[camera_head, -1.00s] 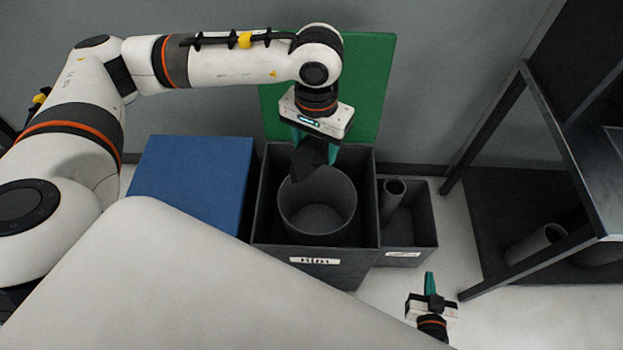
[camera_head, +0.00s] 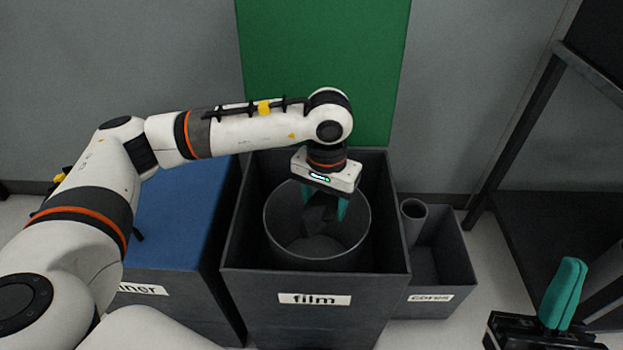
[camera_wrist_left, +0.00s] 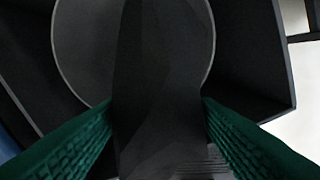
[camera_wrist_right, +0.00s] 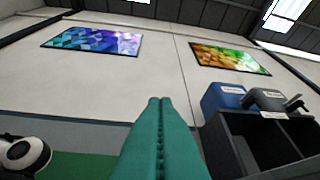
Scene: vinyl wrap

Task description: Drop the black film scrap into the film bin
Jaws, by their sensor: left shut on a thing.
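The black film scrap (camera_head: 318,208) is a dark crumpled piece between the green fingers of my left gripper (camera_head: 326,206). In the left wrist view the scrap (camera_wrist_left: 160,85) hangs between both fingers and hides much of what lies below. The dark grey film bin (camera_head: 255,285) has a white "film" label on its front and holds a round open liner or drum (camera_head: 350,250). My left gripper and the scrap are over the drum's mouth, near its back; their exact height against the rim is hard to tell. My right gripper (camera_head: 566,288) is shut and empty at lower right.
A blue-topped box (camera_head: 185,215) stands left of the film bin, its label partly hidden. A smaller "cores" bin (camera_head: 450,270) with a tube in it stands right. A green panel (camera_head: 325,70) is behind. A dark frame (camera_head: 520,130) stands at the right.

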